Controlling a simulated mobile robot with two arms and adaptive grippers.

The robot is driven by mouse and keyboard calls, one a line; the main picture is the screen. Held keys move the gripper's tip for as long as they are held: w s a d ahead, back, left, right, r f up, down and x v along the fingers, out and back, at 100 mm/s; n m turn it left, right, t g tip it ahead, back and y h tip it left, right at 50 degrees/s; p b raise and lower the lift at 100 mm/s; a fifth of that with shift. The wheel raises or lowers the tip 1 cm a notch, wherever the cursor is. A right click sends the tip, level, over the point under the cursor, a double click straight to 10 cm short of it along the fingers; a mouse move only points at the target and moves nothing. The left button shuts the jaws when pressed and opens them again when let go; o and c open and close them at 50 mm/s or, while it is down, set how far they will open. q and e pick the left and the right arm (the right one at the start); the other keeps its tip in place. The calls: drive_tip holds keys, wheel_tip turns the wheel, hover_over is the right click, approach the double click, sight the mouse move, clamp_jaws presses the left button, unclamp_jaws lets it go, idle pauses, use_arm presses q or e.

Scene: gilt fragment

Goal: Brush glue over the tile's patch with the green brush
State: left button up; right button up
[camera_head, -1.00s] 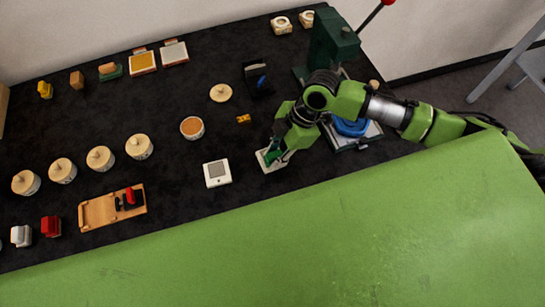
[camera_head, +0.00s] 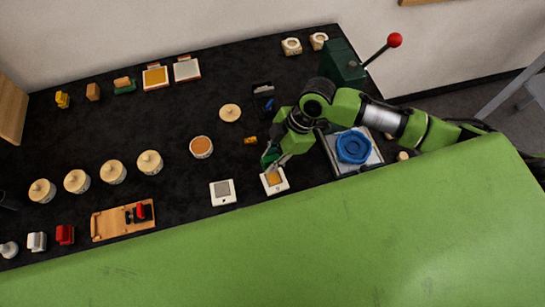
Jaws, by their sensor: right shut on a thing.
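A white tile (camera_head: 282,187) lies near the table's front edge, with a golden-orange patch (camera_head: 275,179) on its face. A similar white tile (camera_head: 222,199) with a grey patch lies to its left. My right gripper (camera_head: 279,155) is just above the far side of the orange-patched tile, pointing down. It is shut on the small green brush (camera_head: 268,157), which is partly hidden by the fingers. The brush tip is at the tile's upper edge; I cannot tell if it touches. My left gripper is not clearly in view.
A round pot (camera_head: 201,147) with orange content stands behind the tiles. Several lidded jars (camera_head: 113,172) and a wooden board (camera_head: 110,225) are on the left.

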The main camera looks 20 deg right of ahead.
drive_tip(key=shift+w+r, duration=0.15)
drive_tip(key=shift+r, duration=1.15)
use_arm(q)
drive_tip(key=shift+w+d+r, duration=0.35)
drive_tip(key=shift+w+r, duration=0.2)
drive_tip(key=shift+w, duration=0.15)
use_arm(e)
drive_tip(key=shift+s, duration=0.2)
drive_tip(key=shift+w, duration=0.15)
